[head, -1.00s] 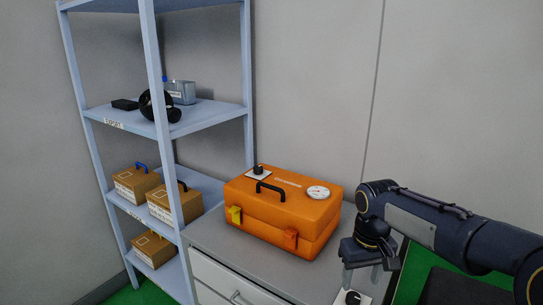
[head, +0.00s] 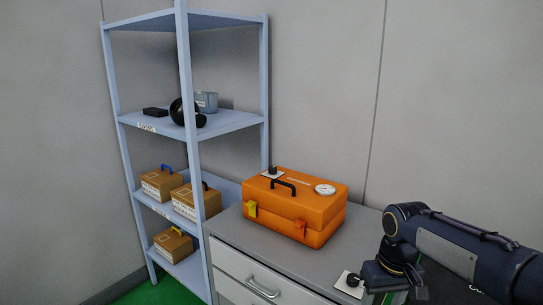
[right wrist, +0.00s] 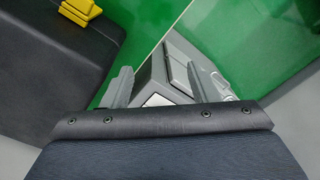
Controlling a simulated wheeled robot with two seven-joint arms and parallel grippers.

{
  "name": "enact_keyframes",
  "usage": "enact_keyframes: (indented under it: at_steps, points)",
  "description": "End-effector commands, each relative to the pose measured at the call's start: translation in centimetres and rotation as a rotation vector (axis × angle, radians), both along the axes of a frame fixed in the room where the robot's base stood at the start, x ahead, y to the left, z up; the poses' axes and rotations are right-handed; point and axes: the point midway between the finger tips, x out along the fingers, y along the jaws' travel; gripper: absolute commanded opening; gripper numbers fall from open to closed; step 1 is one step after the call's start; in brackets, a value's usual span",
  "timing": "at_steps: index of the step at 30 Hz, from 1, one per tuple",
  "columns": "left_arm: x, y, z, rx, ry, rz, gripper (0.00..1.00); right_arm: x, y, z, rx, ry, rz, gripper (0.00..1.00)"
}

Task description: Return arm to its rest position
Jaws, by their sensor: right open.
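My right arm comes in from the right in the head view, with its gripper (head: 394,296) low at the bottom edge, beside the right end of the grey counter. The fingers are apart with nothing seen between them, and their tips are partly cut off by the frame. The right wrist view shows the two grey fingers (right wrist: 160,88) spread, with green floor and a grey panelled object beyond. My left gripper is not in view.
An orange case (head: 296,208) stands on the grey counter (head: 262,250). A white plate with a black knob (head: 349,282) lies just left of my gripper. A blue-grey shelf (head: 232,122) holding boxes stands at left. A yellow object (right wrist: 80,10) sits on a dark surface.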

Motion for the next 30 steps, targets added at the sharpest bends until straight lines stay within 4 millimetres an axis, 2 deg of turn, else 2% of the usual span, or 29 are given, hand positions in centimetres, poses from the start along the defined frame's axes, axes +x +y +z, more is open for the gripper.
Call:
enact_keyframes:
  at_steps: [5, 11, 14, 19, 21, 24, 27, 30]
  points:
    - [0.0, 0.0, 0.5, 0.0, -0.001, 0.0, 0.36, -1.9, -0.4, 1.2, 0.037, -0.031, -0.017, 0.54]
    - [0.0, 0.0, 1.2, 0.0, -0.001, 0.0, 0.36, -5.3, -0.8, 2.7, 0.103, -0.087, -0.05, 0.54]
    - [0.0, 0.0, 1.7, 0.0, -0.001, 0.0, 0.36, -7.8, -0.8, 3.6, 0.147, -0.129, -0.074, 0.54]
    - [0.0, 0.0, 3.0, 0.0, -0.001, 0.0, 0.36, -13.9, -0.2, 4.6, 0.24, -0.238, -0.137, 0.54]
    - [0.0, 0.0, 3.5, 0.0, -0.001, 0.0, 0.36, -16.4, 0.4, 4.5, 0.28, -0.29, -0.169, 0.54]
    - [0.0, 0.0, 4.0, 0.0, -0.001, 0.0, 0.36, -19.0, 1.3, 3.9, 0.319, -0.352, -0.206, 0.54]
    - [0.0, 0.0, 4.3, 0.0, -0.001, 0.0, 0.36, -20.7, 2.0, 3.2, 0.343, -0.395, -0.233, 0.54]
    - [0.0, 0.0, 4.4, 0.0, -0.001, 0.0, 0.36, -21.5, 2.5, 2.7, 0.356, -0.416, -0.248, 0.54]
